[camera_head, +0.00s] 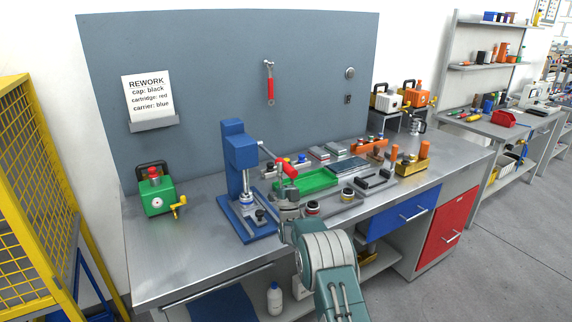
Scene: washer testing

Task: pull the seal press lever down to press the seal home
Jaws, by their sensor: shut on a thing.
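The blue seal press (233,150) stands upright on its blue base on the steel bench. Its lever (267,151) runs from the press head to the right and slopes down to a red grip (291,167). My gripper (285,179) is at the red grip, at the lever's outer end, and is shut on it. The fingers are small here and partly blend with the grip. Below the press head, a silvery part (245,198) sits over the base; I cannot make out the seal itself.
A green tray (318,181) lies right of the press, behind my arm. Several small round parts and fixtures stand nearby. A green pump-like unit (157,197) stands at the bench's left. Bare bench (185,255) lies at the front left. A yellow cage (30,190) stands far left.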

